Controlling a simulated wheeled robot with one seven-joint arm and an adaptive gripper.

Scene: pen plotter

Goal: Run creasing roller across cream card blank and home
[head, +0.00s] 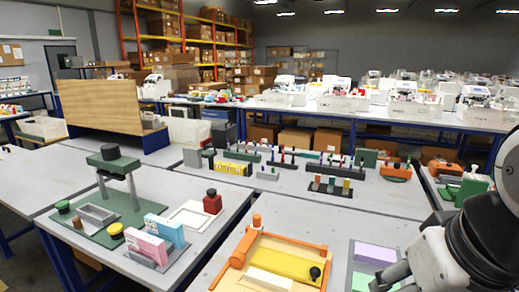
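An orange-framed creasing device (236,262) stands on the front table. A wide yellow bar (284,261), probably the roller carriage, lies across it, with a black knob (315,272) at its right end. A cream card blank (268,281) shows in front of the bar, partly cut off by the bottom edge. My gripper (384,281) is at the lower right, right of the device and apart from the knob. It is over or beside a grey tray with a lilac card (375,253) and a green card (372,282). I cannot tell its finger opening.
A green-based press (116,165) with pink (146,246) and blue (166,231) blocks stands on the left table. An orange post (256,222) rises at the device's back. Racks of small tools (329,186) stand on the table behind.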

